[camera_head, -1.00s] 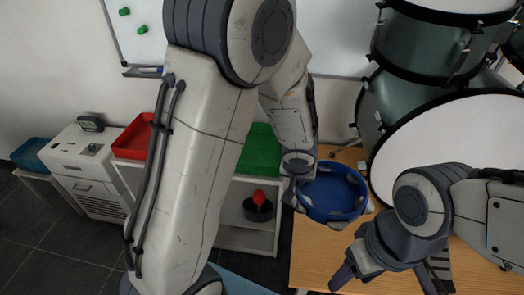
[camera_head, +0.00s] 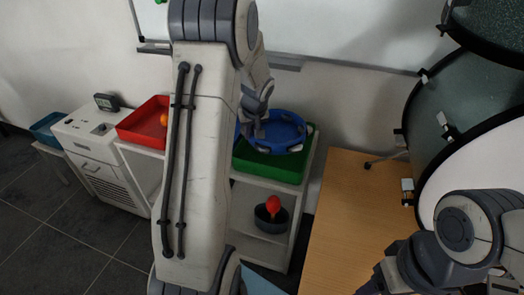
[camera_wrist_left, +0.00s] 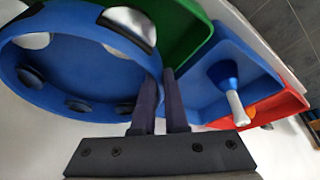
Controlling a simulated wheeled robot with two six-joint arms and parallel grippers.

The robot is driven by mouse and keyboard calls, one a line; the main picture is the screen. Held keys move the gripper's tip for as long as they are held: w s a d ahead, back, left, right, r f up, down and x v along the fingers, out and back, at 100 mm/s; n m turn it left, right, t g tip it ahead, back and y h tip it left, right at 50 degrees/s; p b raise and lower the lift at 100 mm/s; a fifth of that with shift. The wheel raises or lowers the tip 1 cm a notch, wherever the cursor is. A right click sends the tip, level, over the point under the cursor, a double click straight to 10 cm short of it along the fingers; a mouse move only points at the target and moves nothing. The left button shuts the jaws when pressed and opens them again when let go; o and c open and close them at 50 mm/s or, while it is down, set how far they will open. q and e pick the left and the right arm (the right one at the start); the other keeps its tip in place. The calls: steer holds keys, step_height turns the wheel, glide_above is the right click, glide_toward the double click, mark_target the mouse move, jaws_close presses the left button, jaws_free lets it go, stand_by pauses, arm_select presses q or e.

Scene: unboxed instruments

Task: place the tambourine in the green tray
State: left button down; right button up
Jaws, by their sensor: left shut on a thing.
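The tambourine (camera_head: 284,143) is a blue ring with metal jingles. In the head view it is over the green tray (camera_head: 268,172), at the tray's back part; I cannot tell whether it touches the tray. My left gripper (camera_head: 254,130) is shut on the tambourine's rim, at its left side. In the left wrist view, the gripper's fingers (camera_wrist_left: 163,88) meet the rim of the tambourine (camera_wrist_left: 92,92), and the green tray (camera_wrist_left: 185,30) shows behind it. My right gripper is mostly cut off at the bottom of the head view.
A red tray (camera_head: 142,127) stands left on the shelf. A blue tray (camera_wrist_left: 259,58) holding a blue, white-handled thing lies between it and the green one. A dark bowl with a red item (camera_head: 272,207) sits below. The wooden table (camera_head: 345,215) has clear room; drums stand right.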

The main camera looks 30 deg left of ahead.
mark_target(252, 145)
arm_select(q)
step_height(252, 145, down, 2)
steer(key=shift+w+d+f, duration=0.1)
steer(key=shift+w+f, duration=0.05)
steer(key=shift+f, duration=0.1)
steer(key=shift+f+b, duration=0.75)
steer(key=shift+f, duration=1.2)
steer(key=shift+f, duration=0.2)
steer(key=c, duration=0.9)
jaws_free()
steer(key=shift+c, duration=0.2)
steer(key=shift+r, duration=0.1)
